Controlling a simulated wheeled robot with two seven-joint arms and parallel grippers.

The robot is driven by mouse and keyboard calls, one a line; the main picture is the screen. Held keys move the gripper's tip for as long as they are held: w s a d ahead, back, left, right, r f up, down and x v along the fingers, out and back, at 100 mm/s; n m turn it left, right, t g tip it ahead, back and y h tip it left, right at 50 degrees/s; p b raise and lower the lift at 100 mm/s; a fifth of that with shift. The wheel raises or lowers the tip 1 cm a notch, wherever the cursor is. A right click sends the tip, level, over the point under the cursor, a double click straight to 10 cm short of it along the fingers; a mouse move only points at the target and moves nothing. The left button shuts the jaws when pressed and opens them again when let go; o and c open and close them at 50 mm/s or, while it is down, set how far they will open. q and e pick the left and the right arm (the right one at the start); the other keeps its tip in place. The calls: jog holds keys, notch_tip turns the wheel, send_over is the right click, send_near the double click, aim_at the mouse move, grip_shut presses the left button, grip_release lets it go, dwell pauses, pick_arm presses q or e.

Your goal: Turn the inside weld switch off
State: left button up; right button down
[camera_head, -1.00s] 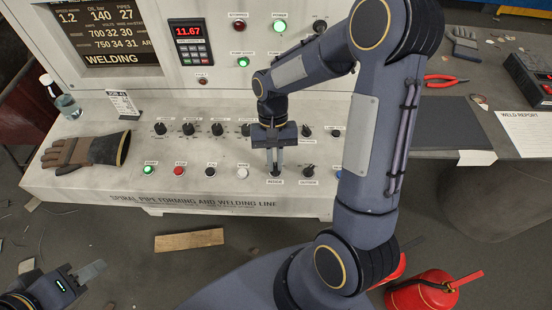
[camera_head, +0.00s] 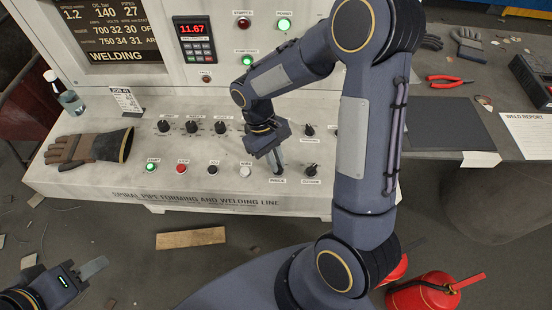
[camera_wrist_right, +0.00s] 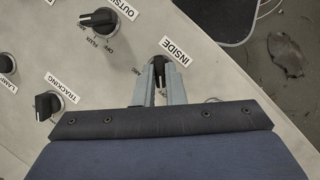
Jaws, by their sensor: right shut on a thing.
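The small dark INSIDE weld switch (camera_wrist_right: 161,69) sits at the front of the sloped panel, its white INSIDE label beside it in the wrist view. My right gripper (camera_head: 278,168) is shut on this switch, one finger on each side; it also shows in the wrist view (camera_wrist_right: 159,76). The gripper is turned and slanted in the head view, and its fingers hide part of the knob. The screen (camera_head: 108,32) reads WELDING, and its upper weld row seems to end in "OF". My left gripper (camera_head: 93,268) is away at the lower left, its jaw gap unclear.
The OUTSIDE knob (camera_head: 311,170) is just right of my right gripper. The TRACKING knob (camera_wrist_right: 47,104) is nearby. A glove (camera_head: 85,149) lies on the panel's left, lit START button (camera_head: 151,167) beside it. My right arm hides the panel's right part.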

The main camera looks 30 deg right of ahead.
jog(key=shift+w, duration=0.1)
dwell(0.4)
jog(key=c, duration=1.5)
grip_release()
jog(key=v, duration=0.7)
jog(key=shift+r, duration=0.4)
jog(key=shift+w, duration=0.1)
notch_tip(320, 180, up, 6)
jog(key=m+t+y, duration=0.1)
jog(key=t+y, duration=0.2)
jog(key=t, duration=0.1)
send_over(286, 179)
jog(key=s+a+r+m+t+y, duration=0.1)
jog(key=s+a+m+t, duration=0.1)
jog(key=s+t, duration=0.4)
jog(key=s+m, duration=0.1)
jog(key=s, duration=0.2)
jog(key=shift+y, duration=0.4)
